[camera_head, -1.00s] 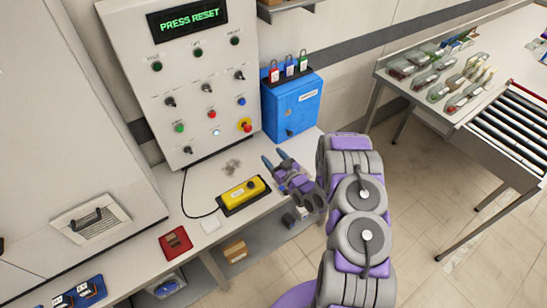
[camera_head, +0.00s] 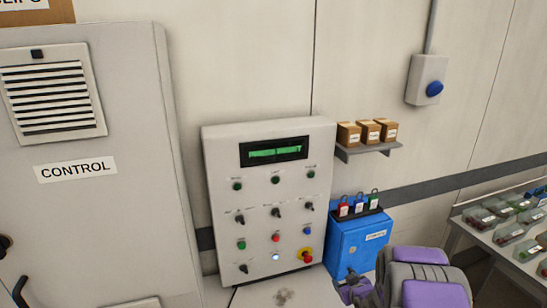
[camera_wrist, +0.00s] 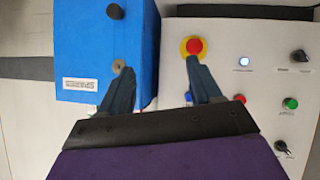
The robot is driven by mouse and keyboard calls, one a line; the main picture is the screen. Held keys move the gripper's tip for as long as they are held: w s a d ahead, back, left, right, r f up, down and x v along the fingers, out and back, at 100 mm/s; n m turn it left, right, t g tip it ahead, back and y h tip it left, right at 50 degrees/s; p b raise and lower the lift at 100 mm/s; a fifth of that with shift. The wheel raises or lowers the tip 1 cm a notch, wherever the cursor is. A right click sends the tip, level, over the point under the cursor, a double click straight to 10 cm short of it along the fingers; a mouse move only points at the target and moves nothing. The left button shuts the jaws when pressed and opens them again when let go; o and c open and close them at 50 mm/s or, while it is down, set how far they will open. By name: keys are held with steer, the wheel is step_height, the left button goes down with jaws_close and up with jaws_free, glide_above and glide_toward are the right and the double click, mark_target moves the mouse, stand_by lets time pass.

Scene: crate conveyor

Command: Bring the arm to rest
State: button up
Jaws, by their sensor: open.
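My gripper (camera_wrist: 160,82) is open and empty in the wrist view, its two dark fingers apart. Behind the fingers are the blue box and the control panel, which appear upside down; I cannot tell the distance to them. In the head view my purple and grey arm is at the bottom right, in front of the blue box (camera_head: 362,243). The fingertips cannot be made out there. The control panel (camera_head: 222,190) stands left of the arm, with a green display, several knobs and buttons, and a red stop button (camera_head: 305,255) on yellow.
A grey control cabinet (camera_head: 130,120) fills the left. A shelf (camera_head: 368,149) with small cardboard boxes is on the wall above the blue box, which has padlocks on top. A table (camera_head: 490,245) with clear trays is at the right. Part of the bench (camera_head: 280,295) shows below the panel.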

steer(key=s+r+m+g+h, duration=0.3)
steer(key=s+r+g, duration=0.3)
steer(key=s+r, duration=0.85)
steer(key=s+a+r+g, duration=0.2)
steer(key=s+a, duration=0.1)
steer(key=s, duration=0.8)
steer(key=s+a+r+g+y, duration=0.1)
steer(key=s+a+r+g, duration=0.2)
steer(key=s, duration=0.9)
steer(key=s+a+r+m+g, duration=0.1)
steer(key=s+a, duration=0.3)
steer(key=s, duration=0.7)
steer(key=shift+s+a+r+g+y, duration=0.25)
steer(key=shift+a+r+g+y, duration=0.15)
steer(key=shift+r+g, duration=0.35)
steer(key=shift+c, duration=0.3)
